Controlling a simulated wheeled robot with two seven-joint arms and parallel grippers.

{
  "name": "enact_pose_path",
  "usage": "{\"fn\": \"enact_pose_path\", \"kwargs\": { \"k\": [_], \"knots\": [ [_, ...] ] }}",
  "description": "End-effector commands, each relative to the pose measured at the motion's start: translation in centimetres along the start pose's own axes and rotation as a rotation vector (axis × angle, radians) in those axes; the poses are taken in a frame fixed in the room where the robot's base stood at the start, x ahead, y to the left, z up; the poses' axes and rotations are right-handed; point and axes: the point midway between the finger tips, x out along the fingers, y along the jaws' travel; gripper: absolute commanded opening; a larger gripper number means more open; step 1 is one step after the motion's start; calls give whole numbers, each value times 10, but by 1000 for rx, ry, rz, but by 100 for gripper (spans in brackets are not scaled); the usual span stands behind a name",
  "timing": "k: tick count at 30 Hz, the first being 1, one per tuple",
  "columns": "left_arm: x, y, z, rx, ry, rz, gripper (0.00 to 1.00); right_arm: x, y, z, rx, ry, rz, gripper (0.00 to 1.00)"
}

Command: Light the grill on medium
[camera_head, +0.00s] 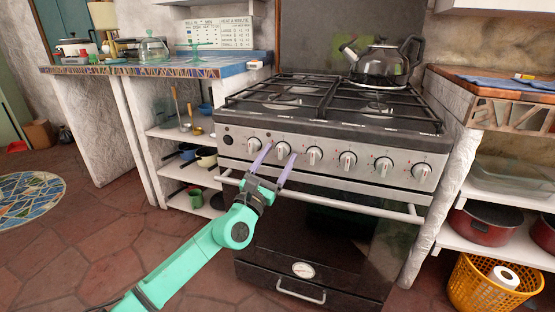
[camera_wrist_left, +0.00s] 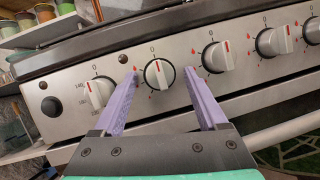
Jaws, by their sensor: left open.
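The stove (camera_head: 330,150) has a row of several round silver knobs along its front panel. My left gripper (camera_head: 280,152) is open, its two lilac fingers on either side of the second knob from the left (camera_head: 282,149). In the left wrist view this knob (camera_wrist_left: 158,74) stands between the fingertips (camera_wrist_left: 161,77), with a visible gap on each side. Its red line points up toward the 0 mark. The leftmost knob (camera_wrist_left: 99,92) has temperature numbers beside it. The third knob (camera_wrist_left: 217,57) is just right of the right finger. My right gripper is not in view.
A kettle (camera_head: 384,66) stands on the back right of the hob. The oven door handle (camera_head: 330,203) runs below the knobs, close to my left gripper. A small sign (camera_head: 221,33) stands on the left counter. Shelves with pots flank the stove.

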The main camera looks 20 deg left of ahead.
Motion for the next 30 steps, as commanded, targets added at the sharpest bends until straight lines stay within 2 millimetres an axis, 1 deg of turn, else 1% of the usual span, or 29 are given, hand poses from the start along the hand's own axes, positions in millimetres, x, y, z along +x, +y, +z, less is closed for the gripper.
{"fn": "enact_pose_path", "kwargs": {
  "k": [4,5,6,8,9,10,11,20,26,30],
  "knots": [
    [0,0,0,0,1,0,75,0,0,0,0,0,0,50],
    [0,0,0,0,1,0,71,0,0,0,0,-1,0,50],
    [0,0,0,0,1,0,56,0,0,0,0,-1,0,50],
    [0,0,0,0,0,0,33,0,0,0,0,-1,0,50],
    [0,0,0,0,0,0,18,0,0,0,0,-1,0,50],
    [0,0,0,0,1,0,6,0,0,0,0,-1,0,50],
    [0,0,0,0,1,0,0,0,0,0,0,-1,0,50],
    [-1,-1,-1,-23,0,9,0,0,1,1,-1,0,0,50],
    [-1,-2,-2,-98,-7,41,0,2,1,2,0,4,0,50],
    [-1,-3,-2,-188,-13,79,0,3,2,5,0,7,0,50]
  ]
}}
